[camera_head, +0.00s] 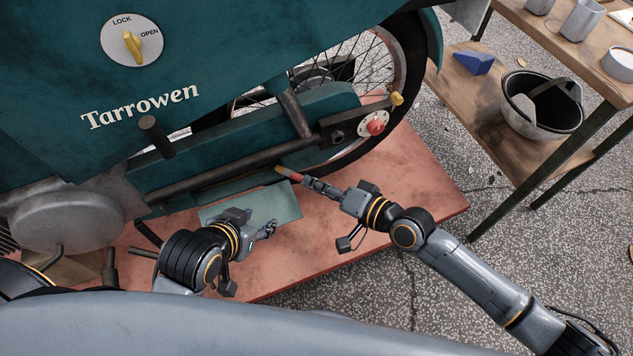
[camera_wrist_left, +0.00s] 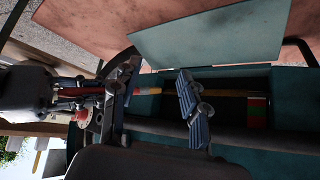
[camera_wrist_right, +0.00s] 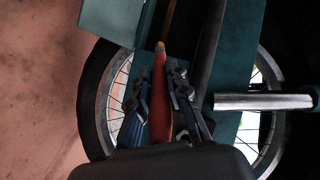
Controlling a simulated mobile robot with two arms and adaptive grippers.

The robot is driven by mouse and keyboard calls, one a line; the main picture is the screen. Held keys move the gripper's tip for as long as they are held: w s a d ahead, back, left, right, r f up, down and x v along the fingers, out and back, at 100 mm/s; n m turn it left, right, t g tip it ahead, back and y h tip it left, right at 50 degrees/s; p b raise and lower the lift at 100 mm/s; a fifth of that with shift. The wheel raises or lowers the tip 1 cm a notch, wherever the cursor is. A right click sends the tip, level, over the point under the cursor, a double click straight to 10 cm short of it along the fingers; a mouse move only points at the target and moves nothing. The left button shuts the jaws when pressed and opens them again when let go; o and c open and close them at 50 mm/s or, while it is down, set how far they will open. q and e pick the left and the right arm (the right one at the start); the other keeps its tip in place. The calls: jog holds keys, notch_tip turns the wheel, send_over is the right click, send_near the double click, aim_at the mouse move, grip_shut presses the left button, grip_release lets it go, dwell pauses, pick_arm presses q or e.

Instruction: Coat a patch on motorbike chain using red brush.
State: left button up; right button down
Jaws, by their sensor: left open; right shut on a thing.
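My right gripper (camera_head: 312,183) is shut on the red brush (camera_wrist_right: 160,98), whose pale tip points at the open slot of the motorbike's teal chain case (camera_head: 220,183). In the right wrist view, the tip is near a thin golden-brown strip (camera_wrist_right: 170,22), probably the chain. That strip also runs along the slot in the left wrist view (camera_wrist_left: 205,97); contact cannot be told. A red-and-green block (camera_wrist_left: 257,110) shows in the slot. My left gripper (camera_head: 270,230) is open and empty, in front of the lowered grey-green cover panel (camera_head: 285,203).
The motorbike stands on a reddish platform (camera_head: 400,185). A red knob (camera_head: 376,127) and the rear wheel (camera_head: 400,70) are right of the slot. A wooden shelf at right holds a bucket (camera_head: 530,122) and a blue block (camera_head: 473,62). Cups stand above.

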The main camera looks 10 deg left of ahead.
pick_arm(q)
jog(key=s+a+f+g+p, duration=0.1)
jog(key=s+a+f+g, duration=0.1)
jog(key=s, duration=0.4)
jog(key=shift+s+f+g+y, duration=0.15)
jog(key=shift+s+g+y, duration=0.25)
jog(key=shift+g, duration=0.5)
pick_arm(e)
jog(key=shift+s+d, duration=0.55)
jog(key=shift+s, duration=0.25)
jog(key=shift+s+d, duration=0.5)
jog(key=shift+s, duration=0.25)
jog(key=shift+s+d, duration=0.55)
jog(key=shift+s, duration=0.25)
pick_arm(q)
jog(key=shift+a, duration=0.1)
pick_arm(e)
jog(key=shift+s, duration=0.1)
pick_arm(q)
jog(key=shift+s+a+g+p, duration=0.15)
jog(key=shift+s+g+p, duration=0.2)
jog(key=shift+s, duration=0.25)
pick_arm(e)
jog(key=shift+s+d, duration=0.85)
jog(key=shift+s, duration=0.3)
